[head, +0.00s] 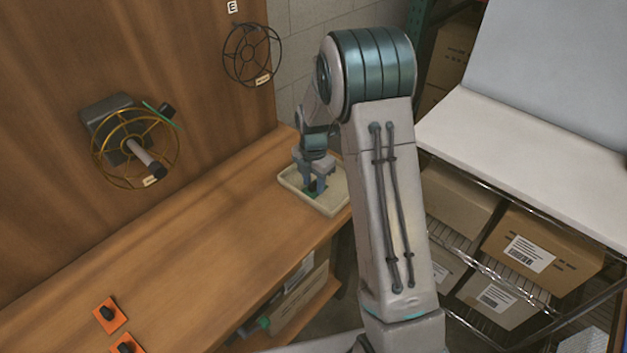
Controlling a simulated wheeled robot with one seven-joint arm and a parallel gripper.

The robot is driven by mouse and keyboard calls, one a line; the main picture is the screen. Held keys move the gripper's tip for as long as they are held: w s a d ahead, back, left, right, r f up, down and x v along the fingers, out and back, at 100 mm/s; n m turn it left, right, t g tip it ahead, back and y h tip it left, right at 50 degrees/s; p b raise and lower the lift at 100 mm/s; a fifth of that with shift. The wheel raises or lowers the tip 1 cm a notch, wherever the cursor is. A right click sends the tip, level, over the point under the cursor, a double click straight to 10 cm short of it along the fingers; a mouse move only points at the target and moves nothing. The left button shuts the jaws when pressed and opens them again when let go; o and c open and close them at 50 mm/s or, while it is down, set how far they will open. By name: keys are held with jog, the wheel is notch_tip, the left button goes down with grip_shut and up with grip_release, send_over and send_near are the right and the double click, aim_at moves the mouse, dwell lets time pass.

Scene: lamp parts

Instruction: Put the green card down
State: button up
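My gripper (314,188) points down over the cream tray (329,209) at the far right end of the wooden bench. A small green patch, seemingly the green card (311,194), shows at and between the fingertips, low in the tray. The fingers hide most of it. A small gap shows between the fingers, with something dark in it. I cannot tell whether they grip the card or whether it touches the tray floor.
Two orange cards with black knobs (110,314) (127,345) lie at the bench's near left. A yellow wire cage (97,165) and a black wire cage (226,62) are on the wooden wall. The middle bench (190,255) is clear. Shelves with boxes (540,250) stand right.

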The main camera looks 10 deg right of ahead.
aim_at(314, 184)
jog(key=shift+r, duration=0.15)
notch_tip(314, 184, up, 12)
jog(key=s+r+m+t, duration=0.1)
jog(key=s+r+m, duration=0.6)
jog(key=s+m, duration=0.55)
jog(key=s+d+m+t, duration=0.1)
jog(key=s+m+t, duration=0.1)
jog(key=s+m, duration=1)
jog(key=s, duration=0.2)
jog(key=shift+s+f+m, duration=0.15)
jog(key=shift+s+m, duration=0.15)
jog(key=shift+m, duration=0.05)
jog(key=shift+d, duration=0.2)
